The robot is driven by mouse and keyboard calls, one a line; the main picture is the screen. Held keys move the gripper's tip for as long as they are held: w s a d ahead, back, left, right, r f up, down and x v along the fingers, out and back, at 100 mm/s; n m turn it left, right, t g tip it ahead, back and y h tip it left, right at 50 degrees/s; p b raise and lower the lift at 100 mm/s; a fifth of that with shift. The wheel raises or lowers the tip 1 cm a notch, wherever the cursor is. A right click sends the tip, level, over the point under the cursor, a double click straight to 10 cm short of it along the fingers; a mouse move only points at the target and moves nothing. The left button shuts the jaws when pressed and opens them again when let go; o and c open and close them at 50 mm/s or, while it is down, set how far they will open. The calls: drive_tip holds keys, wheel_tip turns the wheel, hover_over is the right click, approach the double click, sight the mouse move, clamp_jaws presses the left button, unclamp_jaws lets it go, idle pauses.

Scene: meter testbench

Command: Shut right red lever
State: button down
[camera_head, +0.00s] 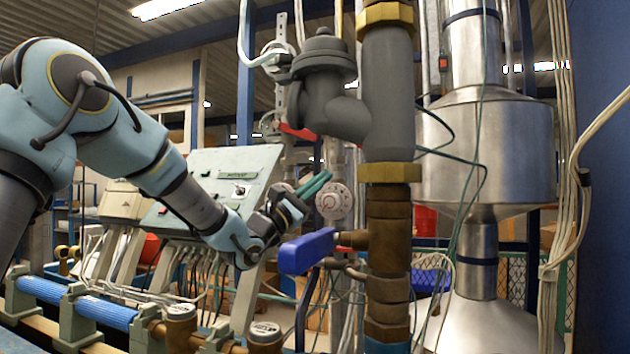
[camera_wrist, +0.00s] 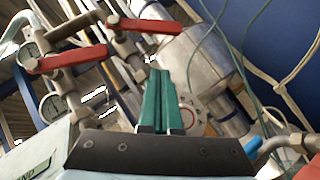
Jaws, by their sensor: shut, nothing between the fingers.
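Two red levers show in the wrist view: the left red lever (camera_wrist: 72,60) lies across its pipe, and the right red lever (camera_wrist: 145,25) sits higher, on another pipe. In the head view one red lever (camera_head: 297,131) is partly hidden behind the grey valve body; I cannot tell which of the two it is. My gripper (camera_head: 318,184) has green fingers pressed together and empty. In the wrist view its fingertips (camera_wrist: 159,73) appear below the right red lever, with a visible gap between them.
A large blue lever (camera_head: 307,250) on a brass pipe stands in front of my gripper. A grey valve and pipe column (camera_head: 388,100) rises to its right. A round dial (camera_head: 334,201) is close beside the fingers. The sloped control panel (camera_head: 235,180) is behind my arm. Cables hang at the right.

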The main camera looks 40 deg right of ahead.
drive_tip(key=p+x, duration=0.1)
drive_tip(key=x, duration=0.4)
drive_tip(key=shift+d+r+p, duration=0.25)
drive_tip(key=shift+r+p, duration=0.05)
drive_tip(key=shift+p, duration=0.1)
drive_tip(key=shift+s+d+r+p, duration=0.3)
drive_tip(key=shift+s+r, duration=0.2)
drive_tip(key=shift+r, duration=0.2)
drive_tip(key=shift+s+d+r+p, duration=0.2)
drive_tip(key=shift+s+r+p, duration=0.15)
drive_tip(key=shift+s+r, duration=0.25)
drive_tip(key=shift+w, duration=0.1)
